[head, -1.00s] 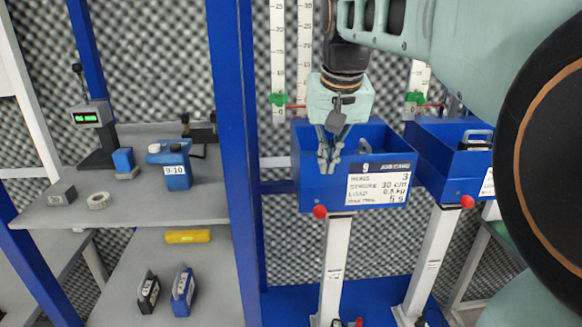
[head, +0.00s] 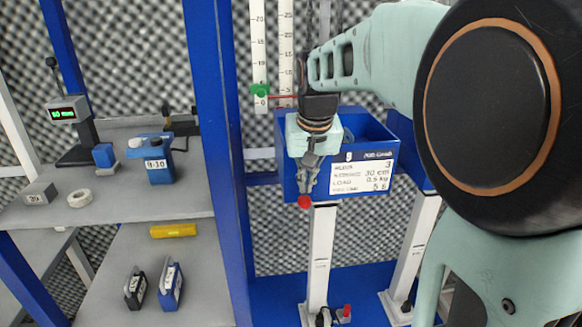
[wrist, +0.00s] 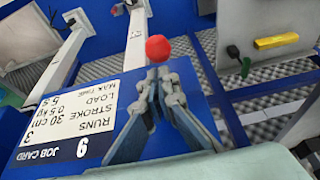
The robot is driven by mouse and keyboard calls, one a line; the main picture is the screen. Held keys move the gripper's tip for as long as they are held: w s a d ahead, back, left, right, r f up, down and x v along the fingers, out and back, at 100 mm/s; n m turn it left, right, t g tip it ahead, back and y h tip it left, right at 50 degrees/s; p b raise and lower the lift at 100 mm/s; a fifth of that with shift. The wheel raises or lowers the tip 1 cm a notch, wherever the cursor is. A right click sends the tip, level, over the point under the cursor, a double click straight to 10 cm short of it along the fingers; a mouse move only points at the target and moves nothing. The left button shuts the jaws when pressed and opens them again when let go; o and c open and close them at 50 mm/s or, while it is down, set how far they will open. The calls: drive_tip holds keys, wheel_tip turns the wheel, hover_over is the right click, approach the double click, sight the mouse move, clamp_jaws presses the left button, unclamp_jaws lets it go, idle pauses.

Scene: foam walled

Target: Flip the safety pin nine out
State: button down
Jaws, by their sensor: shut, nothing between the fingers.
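The blue box with job card 9 (head: 375,142) stands on a white post. Its card reads 3 runs, stroke 30 cm. A red ball knob (head: 304,202), which looks like the pin, sits at the box's lower left front corner. It also shows in the wrist view (wrist: 158,48), just beyond my fingertips. My gripper (head: 306,190) is shut and empty, pointing down in front of the box's left end, right above the knob. In the wrist view my fingertips (wrist: 158,74) are close to the knob; I cannot tell whether they touch it.
A blue upright (head: 215,130) stands left of the box. A yellow bar (head: 173,230) lies below. My arm hides most of the second box on the right.

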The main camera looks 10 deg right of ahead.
sight(308, 198)
drive_tip(key=shift+s+b, duration=0.7)
drive_tip(key=shift+s, duration=1.1)
drive_tip(key=shift+f, duration=0.1)
